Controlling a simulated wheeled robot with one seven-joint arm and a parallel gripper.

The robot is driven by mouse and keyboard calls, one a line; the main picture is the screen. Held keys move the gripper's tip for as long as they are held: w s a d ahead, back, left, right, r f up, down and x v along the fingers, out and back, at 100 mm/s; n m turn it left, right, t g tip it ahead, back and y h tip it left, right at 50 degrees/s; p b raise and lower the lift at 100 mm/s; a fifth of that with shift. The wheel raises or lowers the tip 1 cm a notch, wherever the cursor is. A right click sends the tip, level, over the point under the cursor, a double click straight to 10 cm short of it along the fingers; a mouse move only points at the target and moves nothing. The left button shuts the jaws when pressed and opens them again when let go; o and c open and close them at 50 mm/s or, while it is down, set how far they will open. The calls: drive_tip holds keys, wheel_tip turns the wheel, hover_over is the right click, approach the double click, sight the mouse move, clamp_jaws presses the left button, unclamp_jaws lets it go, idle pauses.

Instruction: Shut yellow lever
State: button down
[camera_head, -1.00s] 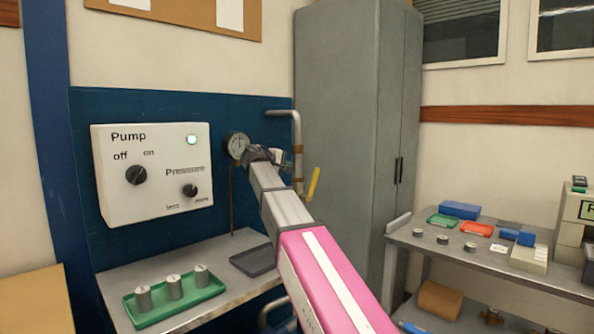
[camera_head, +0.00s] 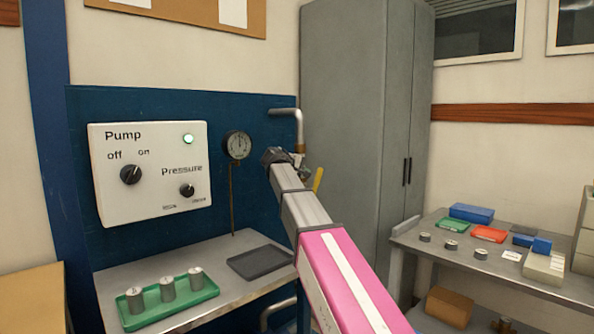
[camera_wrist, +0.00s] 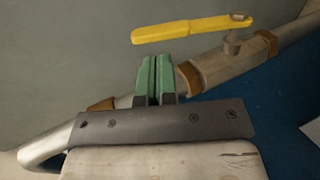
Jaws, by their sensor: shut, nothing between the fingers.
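The yellow lever (camera_head: 318,180) sits on a valve on the vertical pipe (camera_head: 299,130), partly hidden behind my arm in the head view. In the wrist view the lever (camera_wrist: 185,31) reaches left from its pivot bolt on the valve body (camera_wrist: 232,58), at a slant to the pipe (camera_wrist: 50,145) and standing off it. My gripper (camera_wrist: 155,62) has its green fingers together and empty. In the picture its tips lie just below the middle of the lever, with a small gap; whether they touch cannot be told. The head view does not show the fingers clearly.
A pump box (camera_head: 150,172) with knobs and a lit green lamp hangs on the blue panel, beside a round gauge (camera_head: 237,145). A grey cabinet (camera_head: 352,130) stands close behind the pipe. The left bench holds a green tray (camera_head: 200,297) of weights and a dark tray (camera_head: 262,262).

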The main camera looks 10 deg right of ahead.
sight(317, 175)
drive_tip(key=shift+x, duration=2.5)
drive_tip(key=shift+w+d, duration=0.1)
drive_tip(key=shift+d, duration=0.05)
drive_tip(key=shift+w+d, duration=0.35)
drive_tip(key=shift+d, duration=0.15)
drive_tip(key=shift+a, duration=0.1)
